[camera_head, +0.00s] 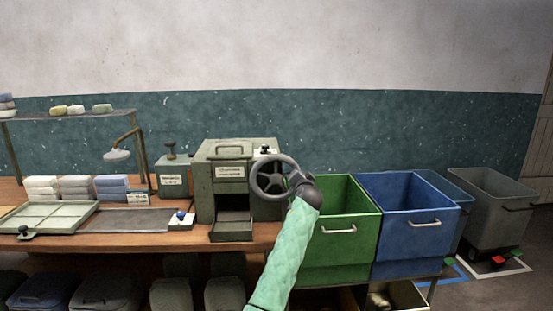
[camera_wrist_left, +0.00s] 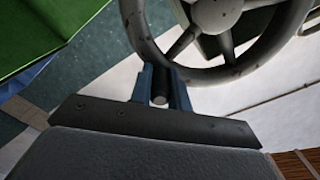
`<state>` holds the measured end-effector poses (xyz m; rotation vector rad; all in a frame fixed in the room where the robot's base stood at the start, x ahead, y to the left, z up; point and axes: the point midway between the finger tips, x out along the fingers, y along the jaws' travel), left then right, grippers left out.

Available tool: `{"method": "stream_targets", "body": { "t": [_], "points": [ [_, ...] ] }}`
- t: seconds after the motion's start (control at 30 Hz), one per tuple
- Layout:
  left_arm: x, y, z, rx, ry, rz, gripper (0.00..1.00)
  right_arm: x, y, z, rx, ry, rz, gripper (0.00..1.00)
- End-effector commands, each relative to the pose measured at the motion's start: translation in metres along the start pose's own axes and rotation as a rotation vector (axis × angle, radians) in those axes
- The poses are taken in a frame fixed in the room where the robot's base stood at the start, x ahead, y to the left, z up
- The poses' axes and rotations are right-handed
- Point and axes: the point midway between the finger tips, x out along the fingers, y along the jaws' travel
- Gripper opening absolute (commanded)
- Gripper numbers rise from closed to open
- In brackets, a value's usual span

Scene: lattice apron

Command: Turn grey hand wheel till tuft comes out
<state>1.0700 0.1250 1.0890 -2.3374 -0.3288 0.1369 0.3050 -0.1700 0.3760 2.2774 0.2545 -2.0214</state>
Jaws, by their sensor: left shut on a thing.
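The grey hand wheel (camera_head: 256,190) is on the right part of the front of a grey-green machine (camera_head: 205,185). It also shows in the left wrist view (camera_wrist_left: 215,15), with rim, spokes and hub. My left gripper (camera_head: 294,179) is at the right side of the rim. In the left wrist view its blue fingers (camera_wrist_left: 161,88) are shut on the wheel at the rim, with a small light grey peg end between them. The machine's lower front opening (camera_head: 232,200) is dark, with a tray below it. No tuft is visible. My right gripper is out of view.
A green bin (camera_head: 350,245) and a blue bin (camera_head: 415,245) stand close right of the wheel. Left on the wooden bench (camera_head: 150,244) are folded cloths (camera_head: 75,188), a shallow tray (camera_head: 45,217) and a lamp (camera_head: 117,155).

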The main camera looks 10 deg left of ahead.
Motion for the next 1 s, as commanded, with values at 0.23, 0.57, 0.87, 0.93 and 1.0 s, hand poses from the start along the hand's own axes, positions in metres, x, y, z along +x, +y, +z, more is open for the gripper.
{"method": "stream_targets", "body": {
  "t": [0.23, 0.57, 0.87, 0.93, 1.0],
  "points": [
    [0.0, 0.013, 0.012, 0.0, 0.0, 0.0, 0.02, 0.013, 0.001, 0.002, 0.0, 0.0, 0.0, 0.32],
    [0.0, 0.03, 0.025, -0.001, -0.001, 0.0, 0.02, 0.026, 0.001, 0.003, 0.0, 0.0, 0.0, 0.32],
    [0.0, 0.032, 0.029, 0.0, 0.0, 0.0, 0.02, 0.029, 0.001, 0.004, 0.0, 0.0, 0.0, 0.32],
    [0.0, 0.035, 0.035, 0.0, -0.001, 0.0, 0.02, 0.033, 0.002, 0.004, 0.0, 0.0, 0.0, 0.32],
    [0.0, 0.039, 0.042, 0.0, -0.001, 0.0, 0.02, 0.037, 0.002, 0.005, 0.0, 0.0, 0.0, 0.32]
  ]
}}
